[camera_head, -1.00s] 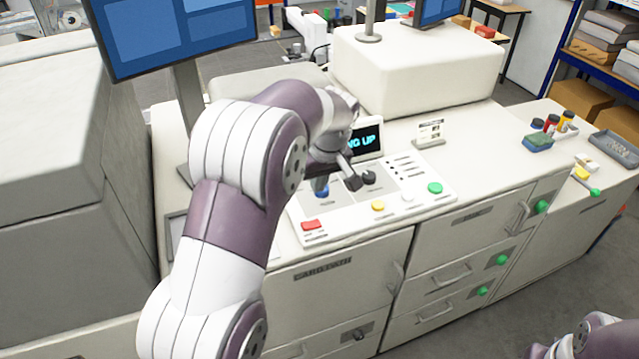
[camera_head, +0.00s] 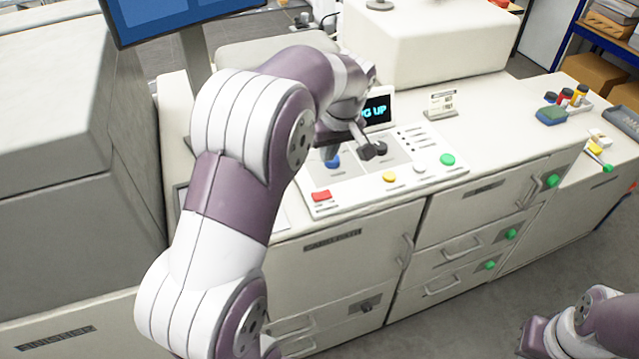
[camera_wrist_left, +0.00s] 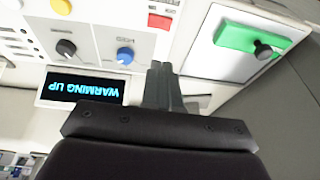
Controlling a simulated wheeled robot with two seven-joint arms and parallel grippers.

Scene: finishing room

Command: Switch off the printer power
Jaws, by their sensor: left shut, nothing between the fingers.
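The printer's control panel (camera_head: 350,203) has a red button (camera_head: 321,196), yellow button (camera_head: 390,177), green button (camera_head: 447,160), blue knob (camera_head: 333,161) and black knob (camera_head: 380,148). Its display (camera_head: 377,110) reads "WARMING UP" in the left wrist view (camera_wrist_left: 82,88). A green plate (camera_wrist_left: 232,36) with a black knob or lever (camera_wrist_left: 264,49) shows only in the left wrist view, beside the panel; my arm hides that area in the head view. My left gripper (camera_head: 368,151) is shut and empty above the panel, with its fingers also in the left wrist view (camera_wrist_left: 160,80).
A monitor (camera_head: 170,15) stands behind my left arm and a large grey unit (camera_head: 60,150) stands at left. A white box-shaped unit (camera_head: 430,45) sits behind the panel. A sign (camera_head: 441,103) stands behind the panel. Cabinet handles (camera_head: 461,247) project at the front.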

